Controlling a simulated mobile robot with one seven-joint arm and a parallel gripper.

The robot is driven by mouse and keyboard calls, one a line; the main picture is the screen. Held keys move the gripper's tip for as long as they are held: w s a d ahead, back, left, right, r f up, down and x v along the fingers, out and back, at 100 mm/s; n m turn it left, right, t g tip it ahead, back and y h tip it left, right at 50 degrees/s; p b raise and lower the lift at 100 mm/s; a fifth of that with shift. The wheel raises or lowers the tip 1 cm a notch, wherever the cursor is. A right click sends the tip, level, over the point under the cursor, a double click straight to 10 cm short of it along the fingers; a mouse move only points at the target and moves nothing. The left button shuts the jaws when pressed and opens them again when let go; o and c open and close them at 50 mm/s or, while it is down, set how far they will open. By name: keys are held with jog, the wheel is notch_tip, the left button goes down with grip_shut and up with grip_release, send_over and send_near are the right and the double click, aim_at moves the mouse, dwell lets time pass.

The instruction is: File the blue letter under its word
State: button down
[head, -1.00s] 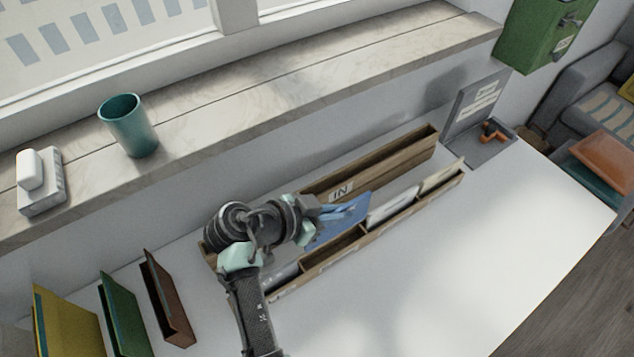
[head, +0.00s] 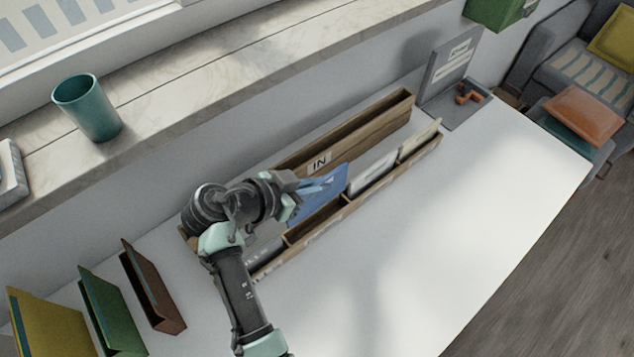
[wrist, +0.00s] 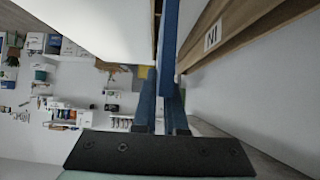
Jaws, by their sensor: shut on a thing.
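The blue letter (head: 328,192) is held upright by my gripper (head: 302,193), above the wooden sorter on the white desk. In the wrist view the letter (wrist: 169,35) shows edge-on between the two fingers of my gripper (wrist: 163,95). The front row of the sorter (head: 345,205) has several compartments, with a white letter (head: 372,172) and a cream letter (head: 418,140) to the right. The words on the front row are too small or hidden to read, partly behind my arm.
Brown (head: 152,285), green (head: 110,312) and yellow (head: 45,325) folders stand at the left. A teal cup (head: 88,108) is on the sill. A grey board (head: 450,72) with an orange object (head: 468,94) stands at the back right. The desk's right front is clear.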

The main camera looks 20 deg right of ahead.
aim_at(328, 199)
jog(key=shift+f+b, duration=2.7)
jog(key=shift+f, duration=0.45)
jog(key=c, duration=0.9)
grip_release()
jog(key=shift+a+r, duration=0.1)
jog(key=v, duration=1.2)
jog(key=shift+s+a+r+b, duration=0.2)
jog(key=shift+a+r+b, duration=0.05)
jog(key=shift+a+b, duration=0.1)
jog(key=shift+d, duration=0.1)
